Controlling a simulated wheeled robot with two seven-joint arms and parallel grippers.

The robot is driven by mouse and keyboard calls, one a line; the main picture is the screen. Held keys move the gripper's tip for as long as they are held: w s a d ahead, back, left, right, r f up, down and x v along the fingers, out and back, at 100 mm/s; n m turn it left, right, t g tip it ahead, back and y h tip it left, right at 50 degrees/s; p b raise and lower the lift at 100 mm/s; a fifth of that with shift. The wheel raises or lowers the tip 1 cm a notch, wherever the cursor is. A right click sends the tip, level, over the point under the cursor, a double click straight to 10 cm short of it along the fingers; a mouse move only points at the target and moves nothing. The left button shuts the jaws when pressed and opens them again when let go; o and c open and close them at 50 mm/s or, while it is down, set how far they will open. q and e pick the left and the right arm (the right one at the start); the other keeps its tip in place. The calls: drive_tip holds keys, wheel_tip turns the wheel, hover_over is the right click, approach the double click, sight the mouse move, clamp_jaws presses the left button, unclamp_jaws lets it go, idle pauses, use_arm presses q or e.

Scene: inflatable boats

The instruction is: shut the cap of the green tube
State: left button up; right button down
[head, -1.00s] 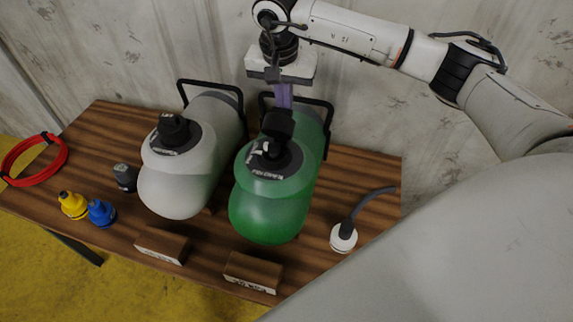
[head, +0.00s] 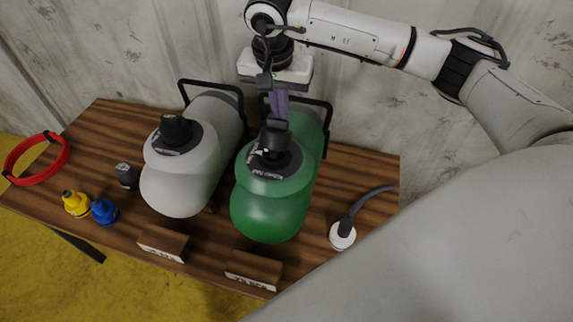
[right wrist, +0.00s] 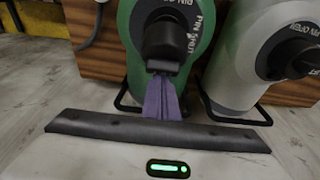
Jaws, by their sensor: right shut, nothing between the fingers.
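The green tube (head: 272,212) lies on the wooden table, with a round black valve collar and a black cap (head: 272,152) on its upper side. My right gripper (head: 278,116) comes down from above and behind the cap, its purple fingers together and empty. In the right wrist view the fingers (right wrist: 162,88) point at the black cap (right wrist: 168,38) of the green tube (right wrist: 128,50). A dark block lies where fingers and cap meet; I cannot tell whether they touch. White lettering shows on the collar. My left gripper is not in view.
A grey tube (head: 172,190) with its own black cap stands left of the green one. Black frames (head: 326,140) rise behind both. Small yellow (head: 76,203) and blue (head: 104,211) fittings, a red hose (head: 38,178), a white-based hose fitting (head: 342,236) and two wooden blocks (head: 253,268) lie around.

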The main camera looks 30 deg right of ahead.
sight(273, 135)
drive_tip(key=shift+s+a, duration=0.5)
drive_tip(key=shift+a, duration=0.05)
drive_tip(key=shift+s+a+f, duration=0.1)
drive_tip(key=shift+s+a, duration=0.45)
drive_tip(key=shift+a, duration=0.1)
drive_tip(key=shift+s+a+f+b, duration=0.6)
drive_tip(key=shift+s+a+f, duration=0.3)
drive_tip(key=shift+a, duration=0.1)
drive_tip(key=shift+r, duration=0.15)
drive_tip(key=shift+w+r+p, duration=0.25)
drive_tip(key=shift+r+p, duration=0.45)
drive_tip(key=shift+r, duration=0.2)
drive_tip(key=r, duration=0.1)
drive_tip(key=r+p, duration=0.1)
drive_tip(key=r, duration=0.1)
drive_tip(key=r+p, duration=0.1)
drive_tip(key=shift+s+a+r, duration=0.2)
drive_tip(key=shift+s+r, duration=0.05)
drive_tip(key=shift+w+d+r+p, duration=0.15)
drive_tip(key=shift+d+r+p, duration=0.2)
drive_tip(key=shift+r, duration=0.15)
drive_tip(key=shift+a+r, duration=0.1)
